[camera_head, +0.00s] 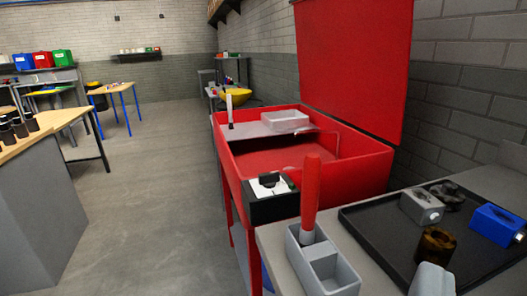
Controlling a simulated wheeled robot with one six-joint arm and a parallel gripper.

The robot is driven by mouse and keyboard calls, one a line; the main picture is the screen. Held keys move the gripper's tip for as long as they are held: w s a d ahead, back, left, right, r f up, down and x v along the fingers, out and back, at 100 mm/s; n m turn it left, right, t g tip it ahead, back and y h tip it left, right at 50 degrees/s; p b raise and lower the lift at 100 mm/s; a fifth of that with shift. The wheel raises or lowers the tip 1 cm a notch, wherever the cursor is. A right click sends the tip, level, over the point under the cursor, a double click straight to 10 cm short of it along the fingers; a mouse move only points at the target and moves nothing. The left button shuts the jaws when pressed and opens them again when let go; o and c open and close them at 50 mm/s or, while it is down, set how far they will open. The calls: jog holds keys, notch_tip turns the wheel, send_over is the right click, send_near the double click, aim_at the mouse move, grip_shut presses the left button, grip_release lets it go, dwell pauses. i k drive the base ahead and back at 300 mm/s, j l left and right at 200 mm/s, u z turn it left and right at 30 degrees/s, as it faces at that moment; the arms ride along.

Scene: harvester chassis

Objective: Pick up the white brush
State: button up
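A slim upright white thing with a dark lower end, which looks like the white brush (229,107), stands at the far left corner of the red wash basin (232,165). It stands on or beside the basin's grey shelf (262,127); its exact footing is too small to tell.
A red-handled tool (311,195) stands in a grey two-compartment holder (347,277) on the near bench. A black tray (368,235) there holds grey, brown and blue parts. The basin's red lid (355,65) is raised. The floor (150,200) to the left is clear.

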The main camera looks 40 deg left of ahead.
aim_at(228, 97)
jog(key=u, duration=1.25)
jog(key=i+j, duration=0.7)
jog(key=i, duration=0.25)
jog(key=i+j+z, duration=0.15)
jog(key=i+j, duration=0.55)
jog(key=i, duration=0.25)
jog(key=i+j, duration=0.8)
jog(key=i, duration=0.15)
